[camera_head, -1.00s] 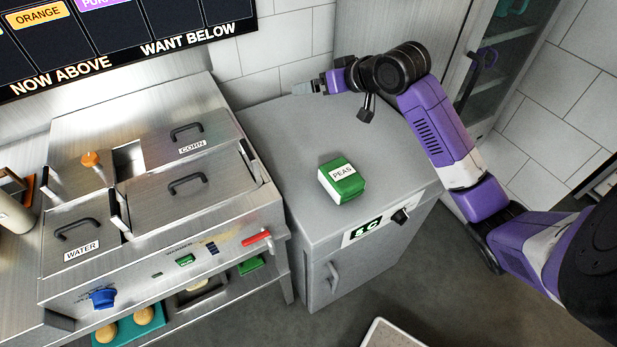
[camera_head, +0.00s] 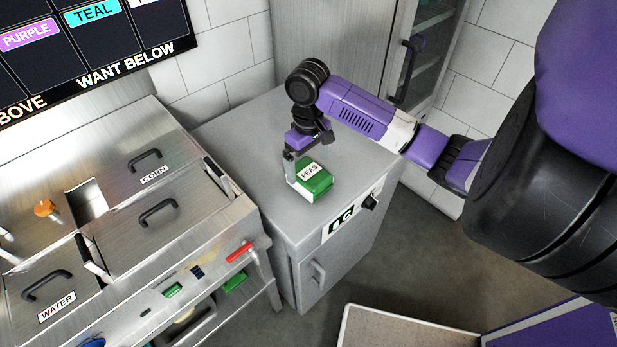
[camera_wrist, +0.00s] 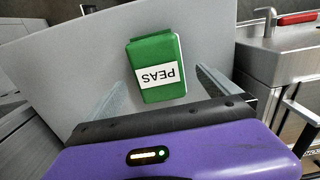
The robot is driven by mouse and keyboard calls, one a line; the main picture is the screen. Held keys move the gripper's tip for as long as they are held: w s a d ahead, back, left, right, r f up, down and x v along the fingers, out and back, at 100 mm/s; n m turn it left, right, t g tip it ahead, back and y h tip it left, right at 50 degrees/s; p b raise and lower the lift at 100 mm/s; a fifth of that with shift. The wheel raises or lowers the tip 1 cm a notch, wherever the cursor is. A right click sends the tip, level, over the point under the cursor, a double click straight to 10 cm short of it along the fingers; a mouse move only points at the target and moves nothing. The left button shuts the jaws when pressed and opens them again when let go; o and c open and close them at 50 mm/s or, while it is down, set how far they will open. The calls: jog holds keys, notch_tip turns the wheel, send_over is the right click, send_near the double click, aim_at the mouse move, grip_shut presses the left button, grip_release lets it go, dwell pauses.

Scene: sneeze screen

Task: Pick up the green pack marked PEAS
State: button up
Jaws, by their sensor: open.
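The green pack (camera_head: 316,183) with a white PEAS label lies on top of the grey cabinet (camera_head: 255,200). It also shows in the wrist view (camera_wrist: 156,52), its label upside down there. My gripper (camera_head: 290,172) points down just behind and left of the pack in the head view. In the wrist view the two pale fingers (camera_wrist: 118,103) reach toward the pack's near end and stand apart. The gripper is open and empty. Whether a finger touches the pack I cannot tell.
A steel counter with lidded wells marked CORN (camera_head: 154,174) and WATER (camera_head: 57,305) stands left of the cabinet, with a red handle (camera_head: 239,252) at its side. A tiled wall is behind. The cabinet top around the pack is clear.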

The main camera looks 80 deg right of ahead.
aim_at(310, 172)
jog(key=shift+s+f+p, duration=0.15)
jog(key=shift+f+p, duration=0.2)
jog(key=shift+f, duration=1.6)
jog(key=shift+d, duration=0.1)
jog(key=c, duration=2)
